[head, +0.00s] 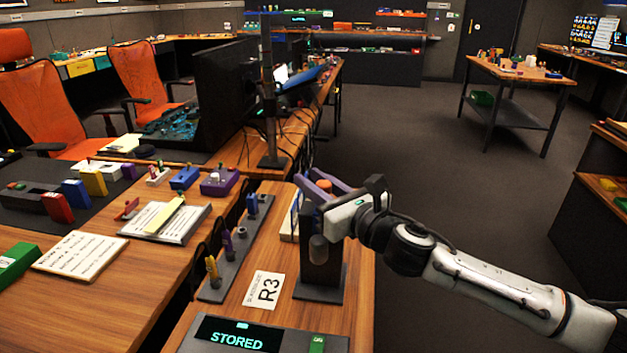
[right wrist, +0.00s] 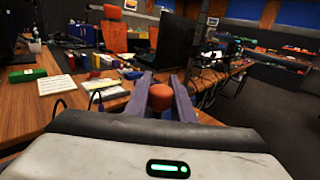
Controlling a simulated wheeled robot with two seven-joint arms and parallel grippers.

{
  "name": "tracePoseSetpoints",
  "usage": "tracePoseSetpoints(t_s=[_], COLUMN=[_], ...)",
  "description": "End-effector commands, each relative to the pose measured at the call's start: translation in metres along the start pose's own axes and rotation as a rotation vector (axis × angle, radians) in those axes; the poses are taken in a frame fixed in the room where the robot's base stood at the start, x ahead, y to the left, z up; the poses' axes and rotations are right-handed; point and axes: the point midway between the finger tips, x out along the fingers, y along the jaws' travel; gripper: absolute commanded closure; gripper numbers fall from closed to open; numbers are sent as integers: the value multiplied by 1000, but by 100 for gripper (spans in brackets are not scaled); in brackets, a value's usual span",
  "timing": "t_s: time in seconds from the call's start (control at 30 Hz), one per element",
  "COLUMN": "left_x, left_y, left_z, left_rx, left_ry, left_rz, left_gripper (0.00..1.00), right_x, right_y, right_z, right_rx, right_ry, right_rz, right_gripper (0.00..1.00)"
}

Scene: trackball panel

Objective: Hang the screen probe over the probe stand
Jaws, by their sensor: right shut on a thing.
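My right gripper (head: 318,184) comes in from the right, just above the dark upright stand block (head: 320,268), which I take for the probe stand. Its purple fingers are shut on a small piece with an orange-red top, seemingly the screen probe (head: 324,185). That orange-red top also shows between the fingers in the right wrist view (right wrist: 161,95). A grey rounded piece (head: 317,246) hangs at the block's front face; whether it belongs to the probe I cannot tell. The gripper body hides the stand's top, so contact there is unclear. My left gripper is not in view.
A grey strip with several small coloured pegs (head: 238,252) lies left of the stand. A white R3 card (head: 264,290) and a panel reading STORED (head: 235,335) are in front. A dark post (head: 268,100) rises behind. Open floor lies to the right.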

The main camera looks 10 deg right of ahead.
Motion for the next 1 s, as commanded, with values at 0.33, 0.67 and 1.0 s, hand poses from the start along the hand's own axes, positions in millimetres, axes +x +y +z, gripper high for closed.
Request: tracePoseSetpoints(t_s=[0.33, 0.67, 1.0], left_x=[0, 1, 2], left_y=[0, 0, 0], left_z=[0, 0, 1], left_rx=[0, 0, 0], left_ry=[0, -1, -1], left_rz=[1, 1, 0], left_gripper=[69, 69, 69], right_x=[0, -2, -56], right_y=[0, 0, 0], right_z=[2, -2, -2], right_rx=[0, 0, -2], right_ry=[-3, 2, 3], right_rz=[1, 0, 1], right_gripper=[58, 56, 56])
